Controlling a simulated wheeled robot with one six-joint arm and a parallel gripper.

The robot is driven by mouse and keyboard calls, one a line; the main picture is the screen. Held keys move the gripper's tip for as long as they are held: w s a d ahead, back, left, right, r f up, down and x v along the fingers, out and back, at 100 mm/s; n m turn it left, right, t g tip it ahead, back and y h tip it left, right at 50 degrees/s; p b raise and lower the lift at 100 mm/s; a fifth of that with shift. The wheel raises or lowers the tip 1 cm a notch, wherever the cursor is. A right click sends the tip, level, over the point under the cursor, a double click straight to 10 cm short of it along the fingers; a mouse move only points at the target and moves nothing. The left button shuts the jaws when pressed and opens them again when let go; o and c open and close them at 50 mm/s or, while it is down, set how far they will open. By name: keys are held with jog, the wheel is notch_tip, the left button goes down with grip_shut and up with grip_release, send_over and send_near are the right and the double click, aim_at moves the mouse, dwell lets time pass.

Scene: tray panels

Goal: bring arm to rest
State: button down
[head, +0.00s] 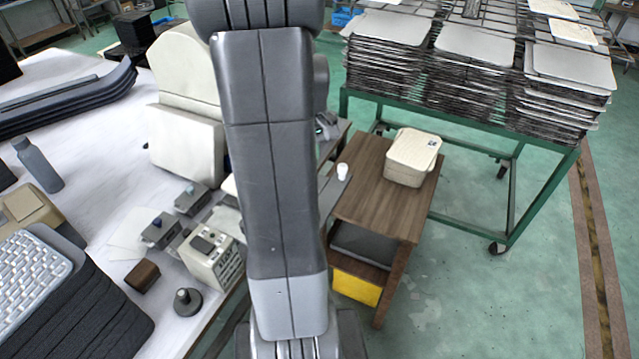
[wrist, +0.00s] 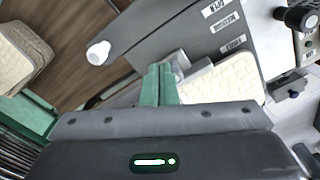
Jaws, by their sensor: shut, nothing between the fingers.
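My arm rises through the middle of the head view and hides what lies behind it; I cannot make out the gripper there. In the wrist view my gripper (wrist: 160,84) shows green fingers pressed together, shut with nothing between them. The fingertips point toward a grey panel machine (wrist: 205,38) with labels and a cream textured pad (wrist: 225,85) beside it. Whether the fingers touch anything there I cannot tell; they hold nothing.
A wooden side table (head: 368,190) bears a cream box (head: 413,157). A green cart (head: 470,120) holds stacked panels (head: 480,45). On the white workbench (head: 85,80) at left are a bottle (head: 38,165), small control boxes (head: 213,258) and stacked dark trays (head: 85,320). Green floor is open at right.

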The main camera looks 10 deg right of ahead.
jog(key=shift+f, duration=0.1)
notch_tip(320, 180, down, 7)
jog(key=b, duration=0.5)
jog(key=shift+b, duration=0.35)
jog(key=shift+w+a+f, duration=0.1)
jog(key=shift+w+a, duration=0.2)
jog(key=shift+a, duration=0.15)
jog(key=shift+r, duration=0.2)
